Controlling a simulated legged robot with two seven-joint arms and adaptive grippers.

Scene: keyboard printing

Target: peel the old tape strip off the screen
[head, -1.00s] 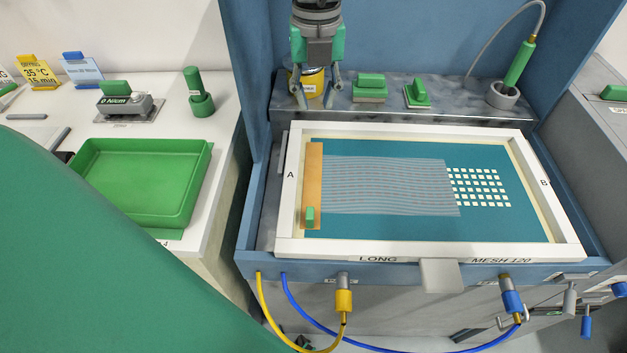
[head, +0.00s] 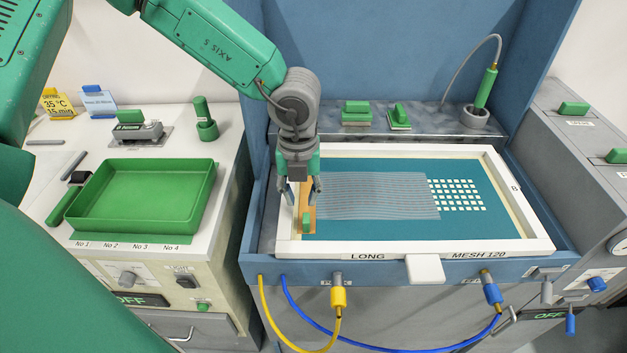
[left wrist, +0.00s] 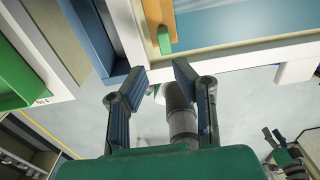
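The orange-brown tape strip (head: 309,222) lies along the left edge of the white-framed screen (head: 425,215), with a small green tab (head: 306,219) near its front end. My left gripper (head: 301,197) is above the strip's upper part, behind the tab, with its fingers spread and nothing seen between them. In the left wrist view the strip (left wrist: 155,14) and tab (left wrist: 164,40) show at the top, beyond the open fingers of the left gripper (left wrist: 160,82). The gripper hides the strip's far end in the head view.
A green tray (head: 142,200) stands on the white counter at left. Green-handled blocks (head: 356,113) and a green pen-like tool in a holder (head: 485,87) stand on the ledge behind the screen. Yellow and blue hoses hang in front.

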